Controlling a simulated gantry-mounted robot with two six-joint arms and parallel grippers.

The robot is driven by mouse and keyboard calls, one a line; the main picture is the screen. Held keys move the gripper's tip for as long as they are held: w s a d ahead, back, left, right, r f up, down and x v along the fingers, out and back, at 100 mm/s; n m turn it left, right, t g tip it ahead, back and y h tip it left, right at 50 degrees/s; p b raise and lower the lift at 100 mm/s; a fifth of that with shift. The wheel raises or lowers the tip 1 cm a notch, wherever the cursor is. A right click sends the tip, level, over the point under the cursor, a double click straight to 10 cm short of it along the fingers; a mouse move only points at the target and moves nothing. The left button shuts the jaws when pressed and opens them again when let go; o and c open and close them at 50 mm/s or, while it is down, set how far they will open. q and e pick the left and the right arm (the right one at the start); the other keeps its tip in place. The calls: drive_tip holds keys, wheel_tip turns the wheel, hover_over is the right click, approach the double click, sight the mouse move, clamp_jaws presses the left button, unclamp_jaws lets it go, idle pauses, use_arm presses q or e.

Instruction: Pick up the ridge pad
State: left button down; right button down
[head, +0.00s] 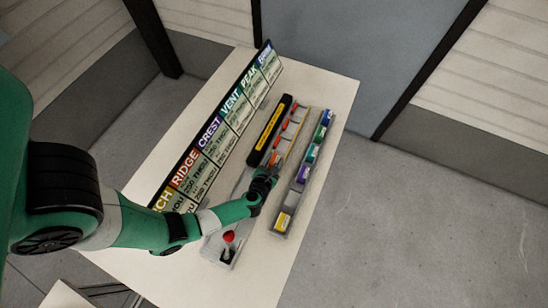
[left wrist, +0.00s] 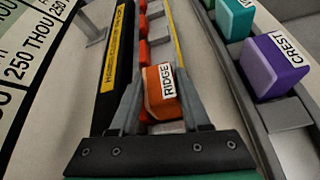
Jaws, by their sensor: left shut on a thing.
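The ridge pad (left wrist: 158,100) is an orange block with a white RIDGE label, seen in the left wrist view. My left gripper (left wrist: 162,84) is shut on it, one finger on each side. In the head view the left gripper (head: 270,172) is at the near part of the middle strip, close to the orange pieces, and mostly hides the pad. The wrist view shows the pad above or in line with a grey strip with orange pieces (left wrist: 144,52); whether it touches the strip is unclear. My right gripper is not in view.
A grey rack (head: 276,228) on the right holds blue, green, purple and yellow blocks, with a bare stretch beside the purple CREST block (left wrist: 275,66). A black bar (head: 269,130) with a yellow label and a sign board (head: 218,130) stand left. A red knob (head: 228,237) is nearby.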

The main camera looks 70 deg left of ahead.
sight(273, 161)
use_arm(q)
drive_tip(key=r+p, duration=0.2)
drive_tip(key=r, duration=0.1)
drive_tip(key=r+p, duration=0.1)
drive_tip(key=shift+s+d+r, duration=0.2)
drive_tip(key=shift+s+r, duration=0.05)
drive_tip(key=shift+s, duration=0.05)
drive_tip(key=s+d+r+p, duration=0.4)
drive_tip(key=s+d+r, duration=0.3)
drive_tip(key=s, duration=0.4)
drive_tip(key=shift+s+r, duration=0.15)
drive_tip(key=shift+r, duration=0.6)
drive_tip(key=shift+d+r, duration=0.1)
